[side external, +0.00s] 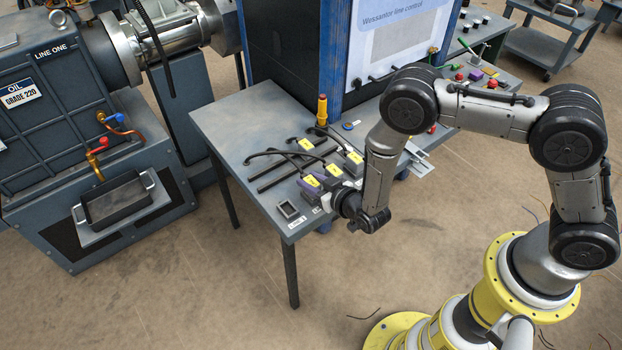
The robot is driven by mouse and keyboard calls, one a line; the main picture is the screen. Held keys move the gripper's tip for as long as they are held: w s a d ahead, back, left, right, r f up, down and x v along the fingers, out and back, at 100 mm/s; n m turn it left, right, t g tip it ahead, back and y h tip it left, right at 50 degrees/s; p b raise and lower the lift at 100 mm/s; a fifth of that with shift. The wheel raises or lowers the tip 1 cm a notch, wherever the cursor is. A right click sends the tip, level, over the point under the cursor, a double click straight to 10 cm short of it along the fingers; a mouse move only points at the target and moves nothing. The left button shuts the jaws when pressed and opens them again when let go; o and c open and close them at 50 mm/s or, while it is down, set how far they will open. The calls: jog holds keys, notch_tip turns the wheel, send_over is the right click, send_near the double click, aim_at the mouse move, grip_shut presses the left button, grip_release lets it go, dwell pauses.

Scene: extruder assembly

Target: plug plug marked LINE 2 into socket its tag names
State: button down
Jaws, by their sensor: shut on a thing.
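Several plugs with yellow tags lie or stand on the grey bench: a rear plug (306,145), a right plug (354,159), a middle plug (334,171) and a purple-sided front plug (308,188). The tag writing is too small to read, so I cannot tell which is LINE 2. My gripper (328,199) is low over the bench's front right edge, beside the front and middle plugs. It is shut on a plug, but the wrist hides the grip and I cannot tell which one. A square grey socket (288,209) sits at the front corner, left of my gripper.
The bench (227,125) is clear at its left. Dark cables run from the plugs across slots in its top. A yellow-orange post (322,109) stands behind them. The control cabinet (395,45) rises at the back, and a machine (75,130) stands at the left.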

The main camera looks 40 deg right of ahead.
jog(key=shift+f, duration=0.35)
jog(key=shift+c, duration=2.2)
grip_release()
jog(key=v, duration=1.3)
jog(key=shift+s+r, duration=0.2)
jog(key=shift+s, duration=0.1)
